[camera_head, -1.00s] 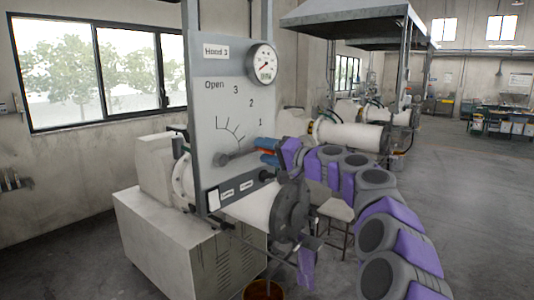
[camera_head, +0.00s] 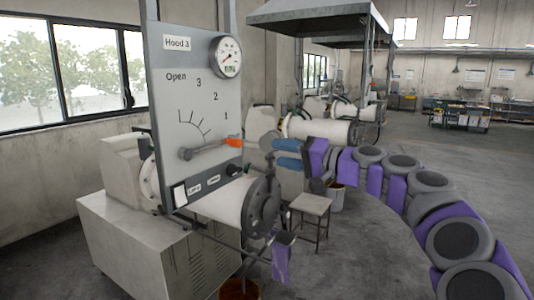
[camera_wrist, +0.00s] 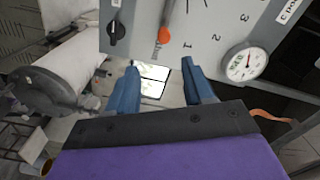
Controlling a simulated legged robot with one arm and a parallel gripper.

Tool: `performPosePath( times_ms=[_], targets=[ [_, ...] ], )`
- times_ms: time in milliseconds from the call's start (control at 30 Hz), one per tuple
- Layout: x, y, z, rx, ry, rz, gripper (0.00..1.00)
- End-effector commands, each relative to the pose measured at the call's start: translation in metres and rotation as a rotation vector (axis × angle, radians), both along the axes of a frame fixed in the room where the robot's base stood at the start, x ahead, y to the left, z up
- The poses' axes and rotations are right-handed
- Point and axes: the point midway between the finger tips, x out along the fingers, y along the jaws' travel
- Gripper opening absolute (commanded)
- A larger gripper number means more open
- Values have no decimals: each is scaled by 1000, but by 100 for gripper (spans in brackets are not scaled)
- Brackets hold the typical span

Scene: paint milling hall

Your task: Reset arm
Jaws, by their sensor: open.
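My gripper (camera_head: 287,153), with blue fingers, is open and empty. It is to the right of the hood panel (camera_head: 165,110), apart from the lever. The grey lever (camera_head: 210,148) has an orange tip (camera_head: 234,142) and points right, slightly up, just below the 1 on the scale. In the wrist view, my two blue fingers (camera_wrist: 162,85) are spread, with the panel (camera_wrist: 205,35) and orange lever tip (camera_wrist: 164,35) beyond them. My purple and grey arm curves in from the lower right.
A round gauge (camera_head: 226,57) is on the panel's upper right. Below are a dark knob (camera_head: 234,170) and a white mill cylinder (camera_head: 225,203) with a dark flange. A stool (camera_head: 310,206) stands right of the mill. The floor at right is open.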

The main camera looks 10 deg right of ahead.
Motion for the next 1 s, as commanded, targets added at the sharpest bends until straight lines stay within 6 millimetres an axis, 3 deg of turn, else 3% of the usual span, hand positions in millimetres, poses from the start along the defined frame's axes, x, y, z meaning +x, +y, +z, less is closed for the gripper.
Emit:
performPosePath(
  times_ms=[167, 467, 633, 767, 900, 1000],
  targets=[
    [-8, -11, -1, 1, 2, 3, 52],
    [-10, -12, -1, 0, 2, 3, 52],
    [-19, 1, -6, -22, 12, 29, 52],
    [-54, 43, -25, -111, 49, 116, 52],
    [-115, 97, -74, -285, 127, 236, 52],
    [-162, 122, -119, -428, 195, 300, 52]
  ],
)
